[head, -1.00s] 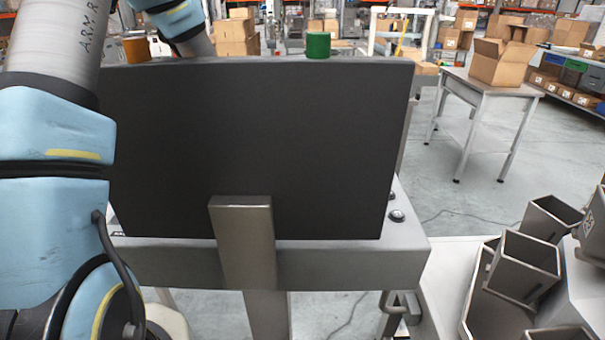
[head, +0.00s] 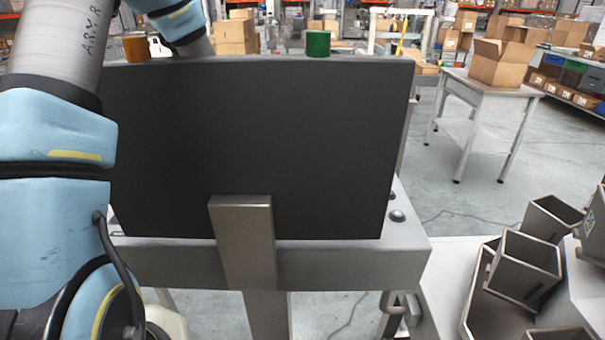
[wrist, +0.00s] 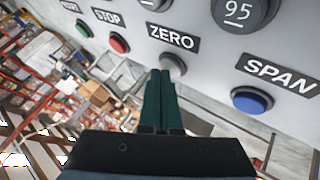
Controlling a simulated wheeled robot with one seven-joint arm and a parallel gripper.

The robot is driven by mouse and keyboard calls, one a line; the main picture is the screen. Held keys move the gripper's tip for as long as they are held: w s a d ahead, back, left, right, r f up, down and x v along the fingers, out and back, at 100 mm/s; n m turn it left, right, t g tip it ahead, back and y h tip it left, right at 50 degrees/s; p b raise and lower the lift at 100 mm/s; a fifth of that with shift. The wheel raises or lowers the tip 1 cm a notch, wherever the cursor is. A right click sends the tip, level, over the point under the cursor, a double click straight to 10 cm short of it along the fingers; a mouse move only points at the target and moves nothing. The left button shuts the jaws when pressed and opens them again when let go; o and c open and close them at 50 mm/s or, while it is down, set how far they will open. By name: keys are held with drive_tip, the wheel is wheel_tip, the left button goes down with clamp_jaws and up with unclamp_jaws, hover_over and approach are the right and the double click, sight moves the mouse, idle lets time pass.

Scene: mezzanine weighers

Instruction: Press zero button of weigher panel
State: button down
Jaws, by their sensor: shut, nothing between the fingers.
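In the wrist view the weigher panel (wrist: 207,50) is a light grey face with labelled buttons, seen tilted. The grey zero button (wrist: 173,65) sits just below its black ZERO label (wrist: 172,38). My gripper (wrist: 160,73) has its dark green fingers shut together with nothing between them. The fingertips are right by the lower left edge of the zero button and overlap it in the picture; I cannot tell whether they touch it. In the head view a large black screen back (head: 250,145) hides my gripper and the buttons.
A blue button (wrist: 251,99) lies under the SPAN label, right of the zero button. A red button (wrist: 119,43) under STOP and a green one (wrist: 84,28) are to the left. A round dial (wrist: 240,10) reads 95. Metal hoppers (head: 525,265) stand at the right.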

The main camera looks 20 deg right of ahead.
drive_tip(key=shift+f, duration=0.15)
idle(0.4)
drive_tip(key=shift+r+p, duration=0.9)
drive_tip(key=shift+p, duration=0.15)
drive_tip(key=shift+r, duration=2.5)
